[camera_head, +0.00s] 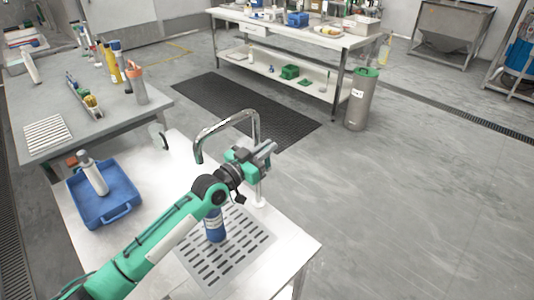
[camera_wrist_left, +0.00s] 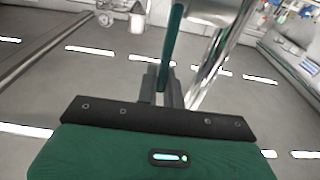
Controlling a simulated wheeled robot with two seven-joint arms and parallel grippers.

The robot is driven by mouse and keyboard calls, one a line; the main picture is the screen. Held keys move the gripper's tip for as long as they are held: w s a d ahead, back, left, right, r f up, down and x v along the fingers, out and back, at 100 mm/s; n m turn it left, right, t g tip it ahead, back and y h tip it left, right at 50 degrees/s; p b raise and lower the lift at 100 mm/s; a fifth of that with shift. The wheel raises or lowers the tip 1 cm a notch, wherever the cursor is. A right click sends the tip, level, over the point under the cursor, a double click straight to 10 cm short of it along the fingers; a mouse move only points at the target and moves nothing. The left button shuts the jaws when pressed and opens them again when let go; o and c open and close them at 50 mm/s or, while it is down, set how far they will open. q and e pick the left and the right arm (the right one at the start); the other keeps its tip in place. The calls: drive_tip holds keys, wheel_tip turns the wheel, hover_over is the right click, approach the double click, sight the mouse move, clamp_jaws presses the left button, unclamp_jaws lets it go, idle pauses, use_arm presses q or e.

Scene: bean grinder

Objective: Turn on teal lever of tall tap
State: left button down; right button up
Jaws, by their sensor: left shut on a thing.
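The tall chrome tap (camera_head: 228,122) rises from the right edge of the white counter, its spout arching to the left. My left gripper (camera_head: 268,150) is beside the tap's upright. In the left wrist view, my left gripper (camera_wrist_left: 168,88) is shut on the teal lever (camera_wrist_left: 173,40), which stands up between its fingers. The chrome tap pipe (camera_wrist_left: 220,50) runs slanted just right of the fingers. In the head view my gripper hides the lever. My right gripper is not in view.
A blue container (camera_head: 214,232) stands on the slotted drain (camera_head: 205,268), partly behind my arm. A blue tray (camera_head: 122,198) holds a grey-white bottle (camera_head: 93,174). A grey bin with a green lid (camera_head: 362,100) stands on the floor beyond. The floor at right is clear.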

use_arm(q)
drive_tip(key=c, duration=1.5)
unclamp_jaws()
drive_tip(key=shift+c, duration=0.2)
